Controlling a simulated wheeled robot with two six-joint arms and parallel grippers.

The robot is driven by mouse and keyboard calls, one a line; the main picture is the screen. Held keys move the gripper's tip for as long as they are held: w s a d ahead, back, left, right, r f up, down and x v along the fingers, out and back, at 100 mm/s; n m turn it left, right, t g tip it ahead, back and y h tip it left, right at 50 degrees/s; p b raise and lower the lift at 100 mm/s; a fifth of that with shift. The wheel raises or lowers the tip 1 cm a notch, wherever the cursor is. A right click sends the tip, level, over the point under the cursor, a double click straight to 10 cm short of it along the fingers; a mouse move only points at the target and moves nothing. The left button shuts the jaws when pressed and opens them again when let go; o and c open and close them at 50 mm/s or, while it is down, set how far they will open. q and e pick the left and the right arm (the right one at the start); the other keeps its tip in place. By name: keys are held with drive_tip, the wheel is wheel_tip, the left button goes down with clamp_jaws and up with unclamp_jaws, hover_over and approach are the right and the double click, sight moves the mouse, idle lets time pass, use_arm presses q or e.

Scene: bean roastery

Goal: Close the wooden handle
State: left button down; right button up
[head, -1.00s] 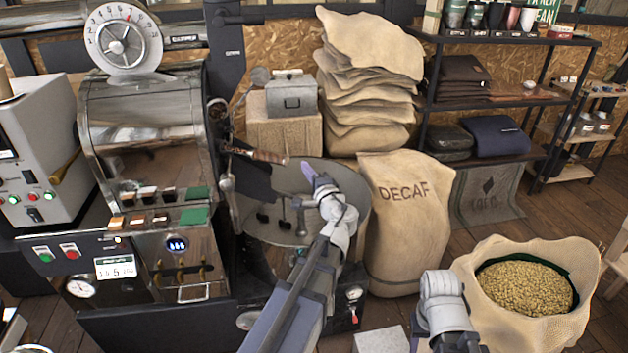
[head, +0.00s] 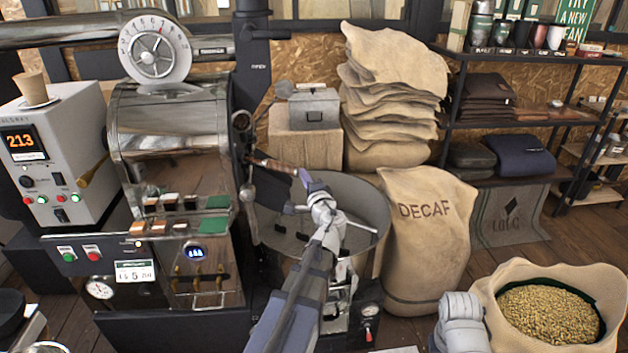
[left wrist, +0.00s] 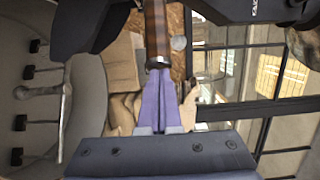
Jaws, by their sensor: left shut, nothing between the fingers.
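The wooden handle (head: 276,164) is a brown bar with a metal end on the front of the roaster, above the round cooling tray (head: 357,200). It joins a dark door or chute part (head: 270,188). In the left wrist view the handle (left wrist: 157,30) points down toward my fingers. My left gripper (head: 305,178) has purple fingers, shut and empty. Its fingertips (left wrist: 160,73) are at the handle's free end, touching or nearly so; I cannot tell which. My right arm shows at the lower right of the head view, but its gripper is out of view.
The steel roaster (head: 170,135) stands left of the handle. A DECAF sack (head: 425,240) stands right of the tray, with stacked sacks (head: 390,105) behind. An open sack of beans (head: 550,310) is at the lower right. Some wooden floor between the sacks and shelf is clear.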

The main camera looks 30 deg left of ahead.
sight(280, 170)
use_arm(q)
drive_tip(key=a, duration=0.7)
drive_tip(key=shift+s+a, duration=0.1)
drive_tip(key=shift+a, duration=0.45)
drive_tip(key=shift+s+a, duration=0.1)
drive_tip(key=d, duration=0.5)
drive_tip(key=shift+s+d, duration=0.2)
drive_tip(key=shift+s, duration=0.1)
drive_tip(key=v, duration=0.8)
drive_tip(key=shift+s+d, duration=0.25)
drive_tip(key=shift+d, duration=0.05)
use_arm(e)
drive_tip(key=shift+w+d, duration=0.2)
drive_tip(key=shift+d, duration=0.65)
